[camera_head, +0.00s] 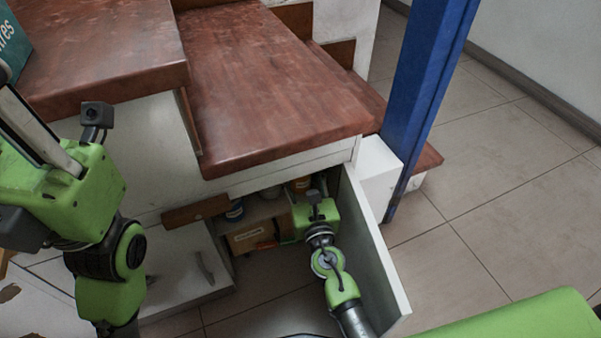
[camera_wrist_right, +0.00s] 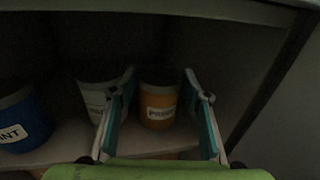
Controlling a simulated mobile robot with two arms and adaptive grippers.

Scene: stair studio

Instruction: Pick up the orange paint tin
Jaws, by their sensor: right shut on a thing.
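The orange paint tin (camera_wrist_right: 157,106) stands upright on a shelf inside a dark cupboard, with a white label on its front. Its top shows in the head view (camera_head: 302,184), beyond my right gripper. My right gripper (camera_wrist_right: 165,92) has one teal-padded finger on each side of the tin and is shut on it. In the head view the right arm reaches into the cupboard under the stairs, and its fingers are mostly hidden. My left gripper (camera_head: 36,128) is at the left edge above the stairs unit, partly out of frame, and its jaws are unclear.
A white tin (camera_wrist_right: 97,93) stands close left of the orange one, and a blue tin (camera_wrist_right: 22,118) farther left. A labelled cardboard box (camera_head: 258,236) sits on a lower level. An open door panel (camera_head: 371,246) flanks my right arm. A blue post (camera_head: 425,90) rises behind.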

